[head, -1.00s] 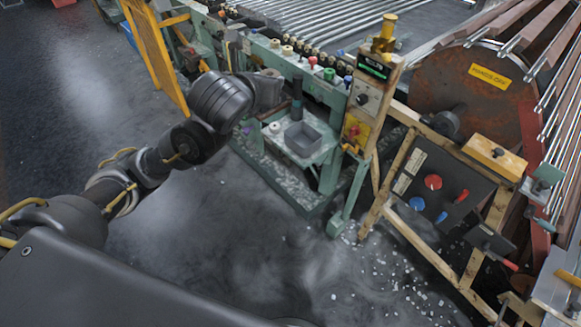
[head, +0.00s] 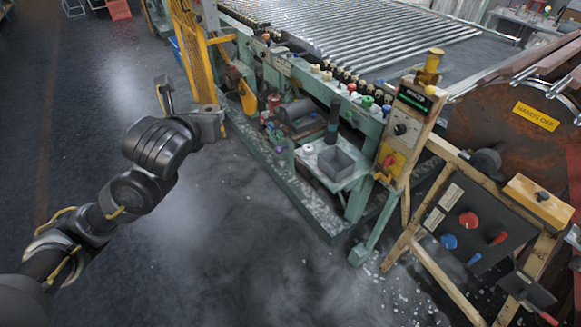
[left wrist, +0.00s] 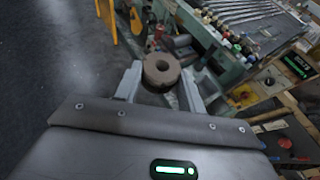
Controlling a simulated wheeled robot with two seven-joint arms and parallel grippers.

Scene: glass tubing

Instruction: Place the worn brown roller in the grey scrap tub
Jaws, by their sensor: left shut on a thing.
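The worn brown roller (left wrist: 160,78) is a short brown cylinder with a hole in its end face. In the left wrist view it sits between the pale fingers of my left gripper (left wrist: 161,85), which is shut on it. In the head view my left arm reaches up from the lower left, and I cannot make out the roller there. A square grey tub (head: 337,163), open at the top, stands on a pale shelf at the front of the green machine. The gripper is to the left of the tub and apart from it. My right gripper is in neither view.
The green machine frame (head: 375,128) carries several coloured knobs along its edge. A yellow guard (head: 190,50) stands behind my left arm. A wooden-framed control panel (head: 468,222) is to the right. The dark floor in front is open, with pale scattered bits.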

